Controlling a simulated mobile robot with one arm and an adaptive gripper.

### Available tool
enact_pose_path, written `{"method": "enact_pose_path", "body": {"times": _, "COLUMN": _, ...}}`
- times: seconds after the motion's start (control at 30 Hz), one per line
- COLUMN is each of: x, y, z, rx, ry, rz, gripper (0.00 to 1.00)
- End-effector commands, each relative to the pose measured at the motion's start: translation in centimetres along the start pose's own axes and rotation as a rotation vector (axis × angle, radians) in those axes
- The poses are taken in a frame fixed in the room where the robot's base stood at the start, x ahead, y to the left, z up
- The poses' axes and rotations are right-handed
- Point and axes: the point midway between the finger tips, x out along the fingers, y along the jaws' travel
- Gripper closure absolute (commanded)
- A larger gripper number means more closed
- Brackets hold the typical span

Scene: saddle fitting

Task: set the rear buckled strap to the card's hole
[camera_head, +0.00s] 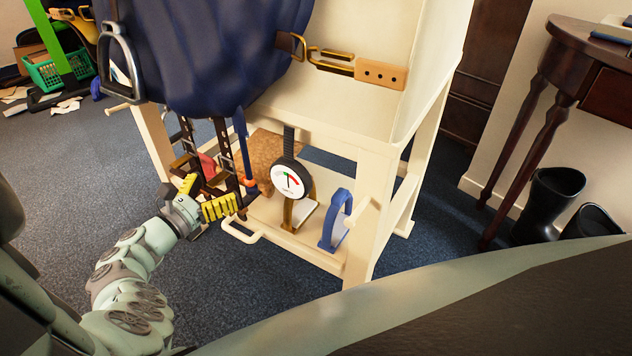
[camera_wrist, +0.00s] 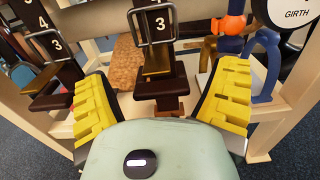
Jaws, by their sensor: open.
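The left strap (camera_wrist: 57,72) also shows 4 and 3 and lies outside my left finger. My gripper (camera_wrist: 165,82) is open around the middle strap, with gaps on both sides. In the head view my gripper (camera_head: 212,192) is low at the strap ends, below the blue saddle (camera_head: 200,50). I cannot make out a card.
A round dial (camera_head: 290,178) and a blue hook-shaped stand (camera_head: 337,218) are on the cream stand's shelf (camera_head: 285,238). An orange-and-blue tool (camera_wrist: 228,26) is close to my right finger.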

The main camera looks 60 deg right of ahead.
Motion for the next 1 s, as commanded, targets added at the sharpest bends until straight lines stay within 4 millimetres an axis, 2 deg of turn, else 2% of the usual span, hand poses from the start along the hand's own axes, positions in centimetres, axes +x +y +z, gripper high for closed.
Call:
{"method": "enact_pose_path", "body": {"times": 0.17, "x": -2.4, "y": 0.2, "z": 0.0, "rx": 0.001, "ry": 0.001, "rz": 0.008, "gripper": 0.13}}
{"method": "enact_pose_path", "body": {"times": 0.4, "x": -7.7, "y": 0.2, "z": -0.1, "rx": -0.001, "ry": 0.003, "rz": 0.009, "gripper": 0.13}}
{"method": "enact_pose_path", "body": {"times": 0.53, "x": -9.8, "y": 0.2, "z": 0.0, "rx": 0.001, "ry": 0.003, "rz": 0.009, "gripper": 0.13}}
{"method": "enact_pose_path", "body": {"times": 0.7, "x": -11.2, "y": 0.1, "z": 0.0, "rx": 0.000, "ry": 0.002, "rz": 0.006, "gripper": 0.13}}
{"method": "enact_pose_path", "body": {"times": 1.0, "x": -11.5, "y": 0.1, "z": 0.0, "rx": 0.000, "ry": 0.002, "rz": 0.004, "gripper": 0.13}}
